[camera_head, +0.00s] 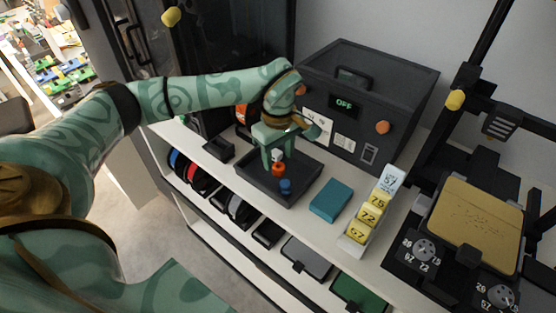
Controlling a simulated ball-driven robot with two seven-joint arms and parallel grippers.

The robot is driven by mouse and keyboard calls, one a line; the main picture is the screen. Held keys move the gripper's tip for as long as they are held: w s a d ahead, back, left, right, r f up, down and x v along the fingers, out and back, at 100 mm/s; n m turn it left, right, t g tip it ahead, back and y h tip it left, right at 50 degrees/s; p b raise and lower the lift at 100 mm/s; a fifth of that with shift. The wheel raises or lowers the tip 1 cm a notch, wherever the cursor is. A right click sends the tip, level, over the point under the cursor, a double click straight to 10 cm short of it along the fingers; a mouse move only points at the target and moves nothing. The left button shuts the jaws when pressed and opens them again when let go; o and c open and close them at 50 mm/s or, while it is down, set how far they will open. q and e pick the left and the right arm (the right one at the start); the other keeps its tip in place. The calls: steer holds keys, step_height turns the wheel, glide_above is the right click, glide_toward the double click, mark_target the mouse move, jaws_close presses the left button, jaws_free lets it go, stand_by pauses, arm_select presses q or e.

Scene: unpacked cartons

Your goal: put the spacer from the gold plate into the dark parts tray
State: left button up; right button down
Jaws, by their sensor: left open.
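The dark parts tray (248,178) sits on the white counter, left of centre. An orange spacer-like piece (278,170) and a blue one (286,187) stand in it, apart from each other. A small white piece (277,155) shows behind them, partly hidden by a finger. My left gripper (285,148) is open above the back part of the tray, its fingers near these pieces. I cannot tell whether it touches any of them. The gold plate (478,225) is on the printer at the right, and I see no spacer standing on it. My right gripper is not in view.
A dark box with a green "OFF" display (344,104) stands behind the tray. A teal block (331,201) and a holder of yellow numbered tags (368,215) stand between tray and printer. The printer's dark frame (470,70) rises at the right.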

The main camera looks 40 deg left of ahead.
mark_target(278, 166)
arm_select(q)
step_height(278, 166, up, 9)
steer(key=p, duration=0.1)
steer(key=shift+p, duration=0.4)
